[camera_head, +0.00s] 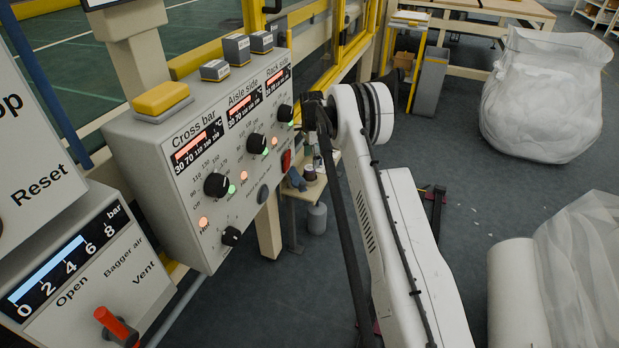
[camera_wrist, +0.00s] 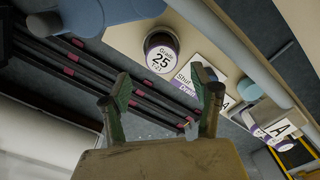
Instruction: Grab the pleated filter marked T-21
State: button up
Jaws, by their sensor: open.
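In the head view I cannot make out the gripper.
The wrist view shows a white sign (camera_wrist: 197,72), A labels (camera_wrist: 281,128) and dark rails with pink marks (camera_wrist: 75,62). In the head view a control box (camera_head: 180,190) stands left, a small table (camera_head: 312,186) behind my arm and wrapped wadding (camera_head: 540,100) right. Floor between is mostly clear.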

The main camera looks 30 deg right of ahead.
aim_at(310, 167)
jog(key=f, duration=0.2)
jog(key=f+b, duration=0.1)
jog(key=f, duration=0.1)
jog(key=f+b, duration=0.1)
jog(key=f, duration=0.2)
jog(key=shift+w+a+f, duration=0.1)
jog(key=shift+w+a, duration=0.1)
jog(key=shift+a, duration=0.1)
jog(key=shift+c, duration=0.4)
jog(key=c, duration=1.2)
